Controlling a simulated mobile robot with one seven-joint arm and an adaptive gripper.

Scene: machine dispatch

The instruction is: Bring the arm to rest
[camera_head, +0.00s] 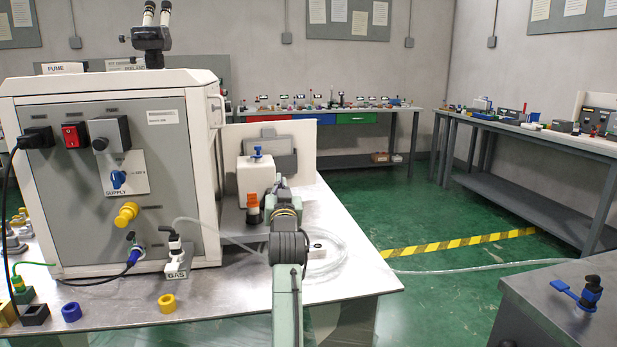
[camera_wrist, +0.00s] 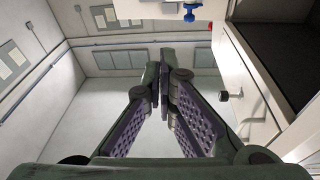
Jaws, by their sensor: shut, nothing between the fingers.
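My arm (camera_head: 286,285) rises from the bottom of the head view and reaches over the near bench, beside the grey and white machine (camera_head: 110,200). In the head view my gripper is not clearly visible beyond the arm's dark joint. In the wrist view my gripper (camera_wrist: 164,68) shows its two fingers brought together, with nothing held between them. A blue knob (camera_wrist: 189,14) shows beyond the fingertips at the top of that view. A pale cabinet-like body with a dark knob (camera_wrist: 224,95) lies to the right of the fingers.
The near bench (camera_head: 225,305) carries a clear coiled hose (camera_head: 325,255), a yellow ring (camera_head: 167,302) and a blue ring (camera_head: 71,312). An orange-capped fitting (camera_head: 253,208) stands close to my arm. Green floor (camera_head: 400,215) lies open to the right. A grey cabinet (camera_head: 545,310) stands at the lower right.

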